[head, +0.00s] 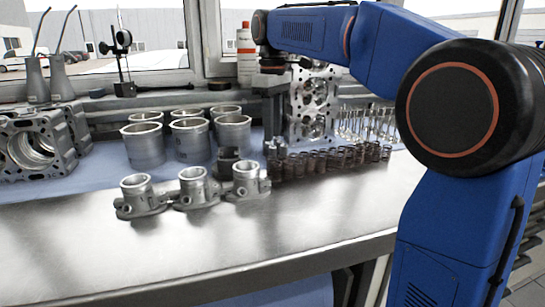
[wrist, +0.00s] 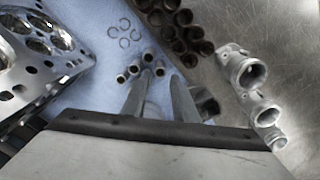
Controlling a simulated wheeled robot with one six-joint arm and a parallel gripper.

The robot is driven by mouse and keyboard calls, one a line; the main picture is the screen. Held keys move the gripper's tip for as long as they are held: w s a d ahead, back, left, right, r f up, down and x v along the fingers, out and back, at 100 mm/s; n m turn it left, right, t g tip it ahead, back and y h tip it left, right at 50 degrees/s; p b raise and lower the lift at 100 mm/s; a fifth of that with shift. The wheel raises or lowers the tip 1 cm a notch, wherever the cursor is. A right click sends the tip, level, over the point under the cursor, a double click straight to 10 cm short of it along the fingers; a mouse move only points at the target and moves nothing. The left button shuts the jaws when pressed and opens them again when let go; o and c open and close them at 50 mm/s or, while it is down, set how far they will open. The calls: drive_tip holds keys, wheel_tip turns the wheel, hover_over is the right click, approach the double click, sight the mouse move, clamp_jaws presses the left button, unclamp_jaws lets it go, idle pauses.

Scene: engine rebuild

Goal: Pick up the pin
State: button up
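Several short hollow metal cylinders, which look like the pins (wrist: 134,69), stand in a small cluster on the blue mat in the wrist view. My gripper (wrist: 161,78) points down over this cluster with its two fingers apart. One or two of the cylinders show near and between the fingertips; I cannot tell whether a finger touches any. Nothing is visibly held. In the head view my gripper (head: 272,128) hangs down behind the row of springs and beside the upright cylinder head.
Dark springs (head: 335,160) stand close to my gripper. A cylinder head (head: 314,103) and valves (head: 370,122) are to its right. Cylinder liners (head: 143,148) and a three-throat metal part (head: 196,190) are to its left. The bench front (head: 230,240) is clear.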

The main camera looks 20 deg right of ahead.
sight(272, 147)
drive_tip(key=shift+f, duration=3.45)
clamp_jaws()
